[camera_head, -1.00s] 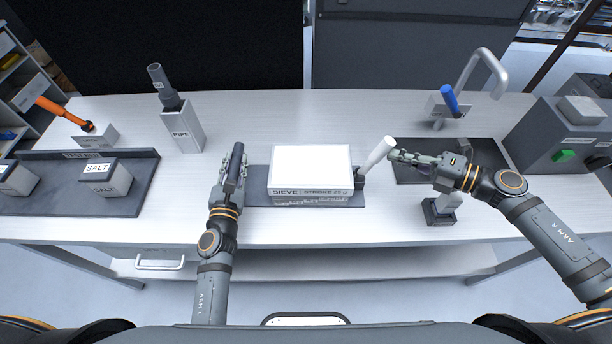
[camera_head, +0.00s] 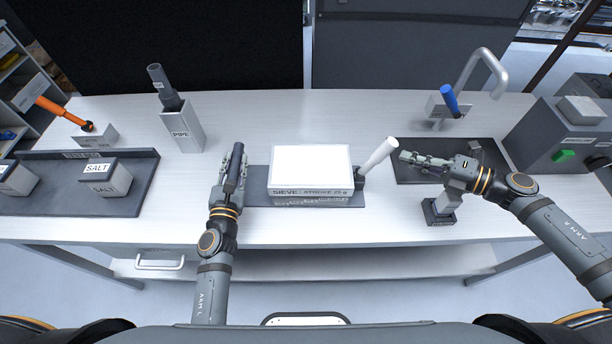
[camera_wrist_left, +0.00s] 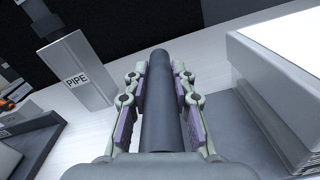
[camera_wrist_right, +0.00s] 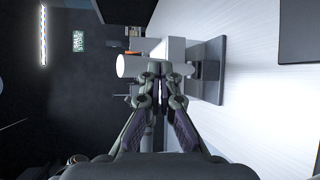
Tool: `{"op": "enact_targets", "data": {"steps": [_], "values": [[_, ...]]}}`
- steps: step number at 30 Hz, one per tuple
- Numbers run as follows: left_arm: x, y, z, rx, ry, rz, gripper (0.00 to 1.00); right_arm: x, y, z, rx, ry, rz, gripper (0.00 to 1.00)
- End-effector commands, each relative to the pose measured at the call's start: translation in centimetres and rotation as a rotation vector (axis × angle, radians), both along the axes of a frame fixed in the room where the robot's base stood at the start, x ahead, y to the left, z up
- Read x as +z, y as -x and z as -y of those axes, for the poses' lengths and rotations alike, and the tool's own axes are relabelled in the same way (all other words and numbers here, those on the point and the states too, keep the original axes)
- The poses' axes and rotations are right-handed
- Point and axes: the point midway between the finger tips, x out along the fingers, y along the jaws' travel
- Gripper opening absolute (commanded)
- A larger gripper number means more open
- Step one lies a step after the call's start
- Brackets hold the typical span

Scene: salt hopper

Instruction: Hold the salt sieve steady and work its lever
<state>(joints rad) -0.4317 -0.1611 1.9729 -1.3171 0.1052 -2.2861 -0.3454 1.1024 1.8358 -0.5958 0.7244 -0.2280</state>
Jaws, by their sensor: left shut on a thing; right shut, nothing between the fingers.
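The salt sieve (camera_head: 310,170) is a white-topped box labelled SIEVE on a dark base plate in the middle of the table. Its lever (camera_head: 377,156) has a white handle at the right side and leans up to the right. My left gripper (camera_head: 236,165) is shut on a dark round bar at the sieve's left; the bar, likely the sieve's hold handle (camera_wrist_left: 160,105), runs between the fingers in the left wrist view. My right gripper (camera_head: 403,157) is shut and empty, just right of the lever and apart from it. The lever's white end (camera_wrist_right: 130,66) shows beyond its fingers.
Salt blocks (camera_head: 106,178) sit on a dark tray at left. A PIPE holder (camera_head: 183,128) stands behind it. A blue-handled tap (camera_head: 450,100) and a dark machine (camera_head: 560,130) stand at right. A small dark stand (camera_head: 440,210) is below my right gripper.

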Motion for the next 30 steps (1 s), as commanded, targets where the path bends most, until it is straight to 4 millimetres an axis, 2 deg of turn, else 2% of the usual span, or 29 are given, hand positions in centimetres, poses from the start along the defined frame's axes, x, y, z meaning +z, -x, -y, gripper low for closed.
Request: {"op": "enact_targets", "data": {"steps": [1, 8, 9, 15, 24, 30], "values": [[-1.0, 0.3, 0.0, 0.001, -0.001, -0.02, 0.0, -0.1, 0.0, 0.0, 0.0, 0.0, 0.0, 0.0], [-1.0, 0.3, 0.0, 0.001, -0.001, -0.02, 0.0, -0.1, 0.0, 0.0, 0.0, 0.0, 0.0, 0.0], [-1.0, 0.3, 0.0, 0.001, -0.001, -0.02, 0.27, -0.1, 0.0, 0.0, 0.0, 0.0, 0.0, 0.0], [-0.8, 0.2, 0.0, 0.001, 0.0, -0.015, 0.51, -0.1, 0.0, 0.0, 0.0, 0.0, 0.0, 0.0], [-0.5, 0.3, 0.0, 0.0, 0.0, -0.009, 0.51, 0.0, 0.0, 0.0, 0.0, 0.0, 0.0, 0.0], [-0.6, 2.6, 0.0, 0.0, 0.003, -0.014, 0.51, 0.0, 0.0, 0.0, 0.0, 0.0, 0.0, 0.0]]}}
